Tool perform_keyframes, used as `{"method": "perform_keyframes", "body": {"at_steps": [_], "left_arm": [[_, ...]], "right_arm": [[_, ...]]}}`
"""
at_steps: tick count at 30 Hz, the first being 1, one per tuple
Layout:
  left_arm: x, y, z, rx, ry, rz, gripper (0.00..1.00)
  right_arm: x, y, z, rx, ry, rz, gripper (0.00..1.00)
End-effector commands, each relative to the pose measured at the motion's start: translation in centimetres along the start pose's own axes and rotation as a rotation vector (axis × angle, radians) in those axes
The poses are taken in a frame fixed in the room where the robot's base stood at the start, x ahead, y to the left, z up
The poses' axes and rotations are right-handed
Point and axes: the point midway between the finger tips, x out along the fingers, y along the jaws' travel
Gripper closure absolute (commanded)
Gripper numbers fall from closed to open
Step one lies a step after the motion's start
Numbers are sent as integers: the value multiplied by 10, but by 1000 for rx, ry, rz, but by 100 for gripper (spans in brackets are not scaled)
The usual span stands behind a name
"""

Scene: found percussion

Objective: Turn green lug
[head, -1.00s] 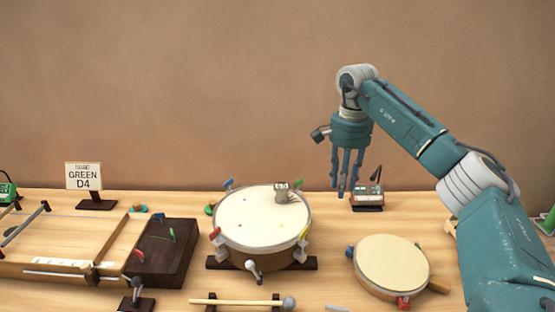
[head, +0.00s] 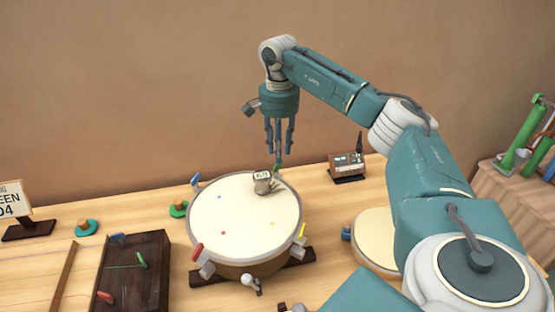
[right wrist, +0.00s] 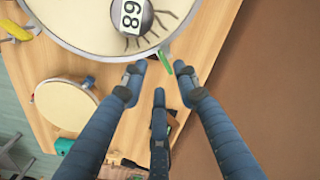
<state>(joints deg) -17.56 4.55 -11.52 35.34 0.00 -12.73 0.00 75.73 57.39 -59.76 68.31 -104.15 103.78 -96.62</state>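The round drum (head: 240,215) has a cream head and coloured lugs on its rim: blue (head: 195,180), red (head: 196,251), yellow (head: 303,231). The green lug (head: 278,162) is at its far right edge, largely hidden behind my fingers; it shows clearly in the right wrist view (right wrist: 165,62). My right gripper (head: 279,153) points down over it, fingers spread and empty. In the right wrist view its fingertips (right wrist: 159,80) lie around and just short of the lug; I cannot tell whether they touch it. My left gripper is out of view.
A dark meter box (head: 347,166) stands right of the drum. A smaller drum (head: 366,240) lies partly behind my arm. A dark wooden box (head: 133,275) stands left.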

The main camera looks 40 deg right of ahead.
Motion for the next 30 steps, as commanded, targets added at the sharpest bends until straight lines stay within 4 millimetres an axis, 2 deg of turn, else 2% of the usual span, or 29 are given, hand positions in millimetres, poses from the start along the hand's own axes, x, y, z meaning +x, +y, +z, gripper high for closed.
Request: {"method": "perform_keyframes", "body": {"at_steps": [3, 9, 20, 24, 30], "left_arm": [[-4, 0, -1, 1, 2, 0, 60], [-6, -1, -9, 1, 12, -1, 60], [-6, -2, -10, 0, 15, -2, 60], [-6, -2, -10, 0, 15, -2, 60], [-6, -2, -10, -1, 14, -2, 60]], "right_arm": [[21, 1, 0, 0, 0, 5, 70], [43, 0, 0, 0, 0, 2, 70], [48, 0, 0, 0, 0, 0, 70], [48, 0, 0, -1, 0, 0, 98], [48, 0, 0, 0, 0, 0, 100]]}}
